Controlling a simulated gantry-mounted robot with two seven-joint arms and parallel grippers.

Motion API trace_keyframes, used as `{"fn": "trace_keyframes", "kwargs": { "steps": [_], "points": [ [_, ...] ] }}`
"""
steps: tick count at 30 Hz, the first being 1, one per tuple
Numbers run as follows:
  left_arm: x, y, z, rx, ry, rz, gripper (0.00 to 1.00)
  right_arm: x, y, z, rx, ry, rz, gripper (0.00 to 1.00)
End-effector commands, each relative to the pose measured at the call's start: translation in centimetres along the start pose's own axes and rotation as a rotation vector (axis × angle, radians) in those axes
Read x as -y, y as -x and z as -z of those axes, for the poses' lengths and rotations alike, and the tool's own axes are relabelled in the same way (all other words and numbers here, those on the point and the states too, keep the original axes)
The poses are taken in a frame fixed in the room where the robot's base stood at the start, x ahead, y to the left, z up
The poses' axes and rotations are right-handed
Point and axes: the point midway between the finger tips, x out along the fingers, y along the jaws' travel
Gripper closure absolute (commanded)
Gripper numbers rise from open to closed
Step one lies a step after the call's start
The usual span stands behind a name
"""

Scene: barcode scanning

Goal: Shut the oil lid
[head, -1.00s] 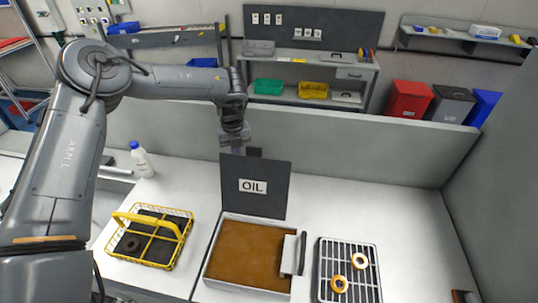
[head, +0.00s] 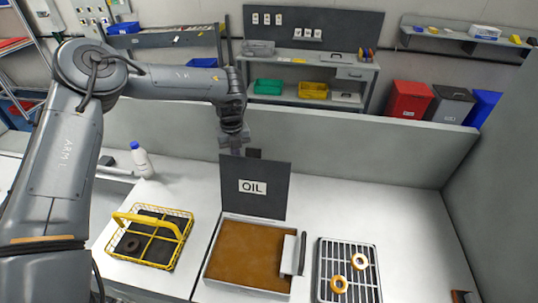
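The oil lid (head: 255,190) is a dark grey panel with a white "OIL" label. It stands upright at the back edge of the oil tray (head: 212,272), a light box filled with brown oil (head: 243,250). The tray is uncovered. My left gripper (head: 241,151) is just behind the top edge of the lid, pointing down. One dark finger shows beside the lid's top edge; the rest is partly hidden by the lid, so its opening and any contact are unclear. My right gripper is not in view.
A light block with a dark handle (head: 302,253) is at the tray's right side. A grey rack (head: 323,265) with two orange rings lies further right. A white bottle (head: 142,160) stands back left.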

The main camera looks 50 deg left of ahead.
Motion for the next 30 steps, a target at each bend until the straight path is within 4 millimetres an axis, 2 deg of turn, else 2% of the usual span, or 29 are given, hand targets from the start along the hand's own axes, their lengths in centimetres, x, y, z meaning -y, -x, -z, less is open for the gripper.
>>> {"fn": "trace_keyframes", "kwargs": {
  "steps": [18, 30],
  "points": [
    [-2.8, 1.9, 4.9, -0.001, -0.002, 0.002, 1.0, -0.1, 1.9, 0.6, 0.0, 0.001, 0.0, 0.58],
    [-3.3, 1.9, 5.7, -0.001, -0.001, 0.0, 1.0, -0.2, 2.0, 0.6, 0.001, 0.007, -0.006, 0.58]
  ]
}}
